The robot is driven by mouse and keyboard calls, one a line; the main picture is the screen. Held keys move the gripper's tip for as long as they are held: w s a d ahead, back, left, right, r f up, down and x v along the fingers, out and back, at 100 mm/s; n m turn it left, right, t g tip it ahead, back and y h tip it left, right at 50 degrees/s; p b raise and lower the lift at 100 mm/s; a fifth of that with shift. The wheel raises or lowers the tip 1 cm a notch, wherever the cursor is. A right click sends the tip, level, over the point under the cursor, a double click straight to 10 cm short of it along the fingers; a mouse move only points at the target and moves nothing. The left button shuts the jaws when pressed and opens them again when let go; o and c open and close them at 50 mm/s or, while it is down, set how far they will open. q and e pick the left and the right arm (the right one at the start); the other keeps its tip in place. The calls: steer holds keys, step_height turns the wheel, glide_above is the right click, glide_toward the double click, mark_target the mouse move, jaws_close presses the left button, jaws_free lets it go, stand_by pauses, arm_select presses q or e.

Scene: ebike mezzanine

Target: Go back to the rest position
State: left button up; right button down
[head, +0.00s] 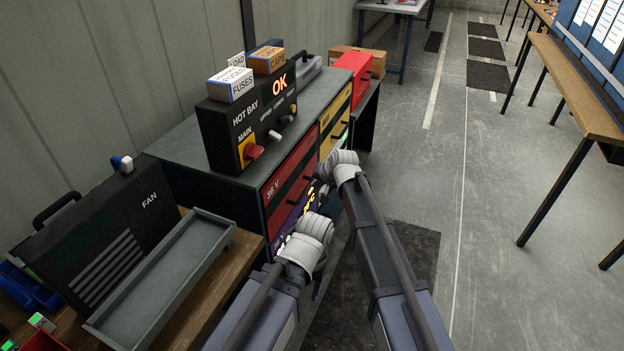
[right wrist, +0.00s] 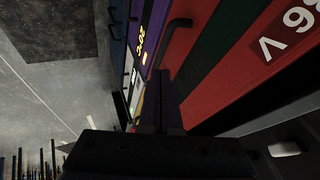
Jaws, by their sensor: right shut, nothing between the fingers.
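My two arms reach forward from the bottom of the head view, bent at their pale wrist joints in front of the drawer cabinet (head: 290,185). My right gripper (right wrist: 160,95) shows as a dark shape in the right wrist view, shut and empty. In that view it stands before the red 36 V drawer front (right wrist: 235,60) and the purple front (right wrist: 160,38); I cannot tell how close it is. In the head view my right gripper is largely hidden by the arm.
At left are the black FAN case (head: 95,235) and a grey tray (head: 165,275) on a wooden bench. A long bench (head: 575,80) stands at right. The aisle floor (head: 480,170) is clear.

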steer(key=shift+v, duration=0.8)
steer(key=s+d+f+n+g+h, duration=0.1)
steer(key=s+d+f+g+h, duration=0.15)
steer(key=s+d, duration=1)
steer(key=s+d+f+n+g+h, duration=0.1)
steer(key=s+d+f+g+h, duration=0.15)
steer(key=s+d, duration=1)
steer(key=s+a+n, duration=0.2)
steer(key=s+a, duration=0.2)
steer(key=a, duration=0.3)
steer(key=s+a+n+g, duration=0.1)
steer(key=s+a+n, duration=0.1)
steer(key=s+a, duration=0.2)
steer(key=a, duration=0.3)
steer(key=shift+r, duration=0.3)
